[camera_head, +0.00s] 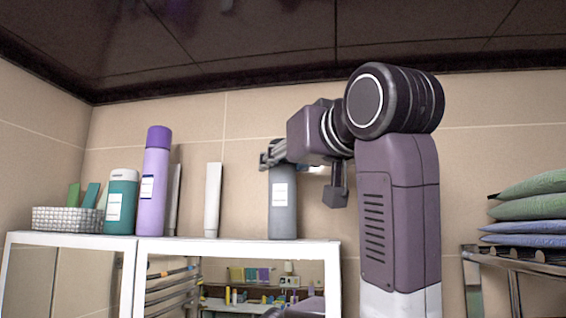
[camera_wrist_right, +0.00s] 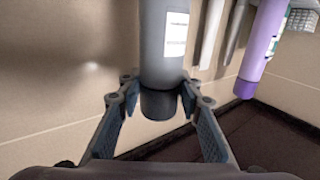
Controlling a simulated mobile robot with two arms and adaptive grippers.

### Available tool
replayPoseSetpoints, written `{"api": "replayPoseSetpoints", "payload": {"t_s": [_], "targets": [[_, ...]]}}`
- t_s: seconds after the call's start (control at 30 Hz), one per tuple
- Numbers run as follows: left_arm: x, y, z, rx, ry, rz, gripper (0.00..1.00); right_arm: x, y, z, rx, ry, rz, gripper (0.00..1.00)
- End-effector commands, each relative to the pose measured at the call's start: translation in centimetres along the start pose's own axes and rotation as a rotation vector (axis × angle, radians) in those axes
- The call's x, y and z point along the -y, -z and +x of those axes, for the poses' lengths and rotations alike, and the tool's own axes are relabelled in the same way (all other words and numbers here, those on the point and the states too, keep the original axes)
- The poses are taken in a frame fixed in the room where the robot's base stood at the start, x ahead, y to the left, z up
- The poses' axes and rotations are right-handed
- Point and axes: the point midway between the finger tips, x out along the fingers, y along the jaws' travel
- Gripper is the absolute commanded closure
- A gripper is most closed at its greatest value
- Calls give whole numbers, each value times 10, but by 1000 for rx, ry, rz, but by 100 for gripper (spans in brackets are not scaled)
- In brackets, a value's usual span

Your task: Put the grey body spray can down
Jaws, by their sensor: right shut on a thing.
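The grey body spray can (camera_head: 284,218) is upright, with a white label, at the right part of the white mirror cabinet's top (camera_head: 225,245). Its base lines up with the cabinet top; I cannot tell whether it touches. My right gripper (camera_head: 272,155) is shut on the can near its upper end, with the arm coming from the right. In the right wrist view, the can (camera_wrist_right: 165,45) appears cap-down between the fingers of the right gripper (camera_wrist_right: 158,90), and its dark cap shows. My left gripper is not in view.
Left of the can stand a white tube (camera_head: 212,200), another slim tube (camera_head: 174,200), a purple bottle (camera_head: 155,185), a teal bottle (camera_head: 121,205) and a woven basket (camera_head: 65,219). A rack with folded towels (camera_head: 530,205) is at right. The cabinet top between white tube and can is clear.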

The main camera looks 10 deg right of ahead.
Motion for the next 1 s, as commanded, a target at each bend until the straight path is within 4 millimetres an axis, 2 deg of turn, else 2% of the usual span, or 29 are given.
{"api": "replayPoseSetpoints", "payload": {"t_s": [0.03,0.07,0.2,0.37,0.57,0.77,1.0], "targets": [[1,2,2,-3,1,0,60,0,-1,0,-2,0,0,100],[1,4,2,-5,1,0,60,0,-1,0,-1,0,0,65],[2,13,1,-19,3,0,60,0,-1,0,0,0,0,50],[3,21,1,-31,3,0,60,0,-1,0,0,0,0,50],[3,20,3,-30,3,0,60,0,0,-3,-2,0,0,50],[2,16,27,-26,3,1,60,-1,-4,-34,-7,-1,0,50],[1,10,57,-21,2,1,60,0,-4,-85,-4,-1,0,50]]}}
